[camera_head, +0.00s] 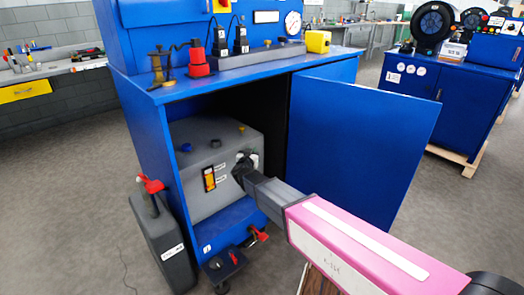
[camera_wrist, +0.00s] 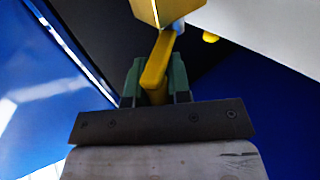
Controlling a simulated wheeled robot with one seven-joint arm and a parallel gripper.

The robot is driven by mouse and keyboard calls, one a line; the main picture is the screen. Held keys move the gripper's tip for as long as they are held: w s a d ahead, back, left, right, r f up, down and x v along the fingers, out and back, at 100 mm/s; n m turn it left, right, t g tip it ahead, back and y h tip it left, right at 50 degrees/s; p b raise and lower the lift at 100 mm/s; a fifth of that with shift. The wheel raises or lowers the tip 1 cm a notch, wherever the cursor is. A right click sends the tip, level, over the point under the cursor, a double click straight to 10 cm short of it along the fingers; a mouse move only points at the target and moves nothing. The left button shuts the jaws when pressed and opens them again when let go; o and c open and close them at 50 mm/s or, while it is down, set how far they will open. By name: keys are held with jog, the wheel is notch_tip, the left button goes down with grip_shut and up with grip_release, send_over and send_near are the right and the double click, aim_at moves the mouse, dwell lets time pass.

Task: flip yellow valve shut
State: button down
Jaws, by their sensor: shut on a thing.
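The yellow valve's handle (camera_wrist: 155,72) shows in the wrist view as a yellow bar running up from between my fingers. It joins a pale metal stub below a larger yellow block (camera_wrist: 157,10). My gripper (camera_head: 243,167) reaches into the open blue cabinet, at the front right of the grey unit (camera_head: 205,150). Its green fingertips sit on both sides of the yellow handle, shut on it. In the head view the handle cannot be made out behind my gripper. How far the valve is turned is not clear.
The blue cabinet door (camera_head: 365,140) stands open to the right, close to my arm. A grey canister with a red handle (camera_head: 152,185) stands at the left. Another red-handled valve (camera_head: 258,234) is low in front. A red fitting (camera_head: 198,62) and a yellow box (camera_head: 318,41) stand on top.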

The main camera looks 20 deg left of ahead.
jog(key=shift+s+a+m+g+h, duration=0.1)
jog(key=shift+a+m+g+h, duration=0.25)
jog(key=shift+m+h, duration=1.2)
jog(key=shift+s+a+m+g+h, duration=0.15)
jog(key=shift+a+m+h, duration=0.6)
jog(key=shift+h, duration=1.35)
jog(key=shift+w+a+m+g+h, duration=0.1)
jog(key=shift+a+m+g+h, duration=0.2)
jog(key=shift+m+h, duration=1.35)
jog(key=shift+s+h, duration=0.1)
jog(key=shift+h, duration=0.4)
jog(key=shift+n, duration=0.25)
jog(key=c, duration=1.1)
grip_release()
jog(key=shift+o, duration=0.2)
jog(key=v, duration=1)
jog(key=shift+s+a, duration=0.2)
jog(key=shift+s, duration=0.1)
jog(key=shift+r, duration=0.1)
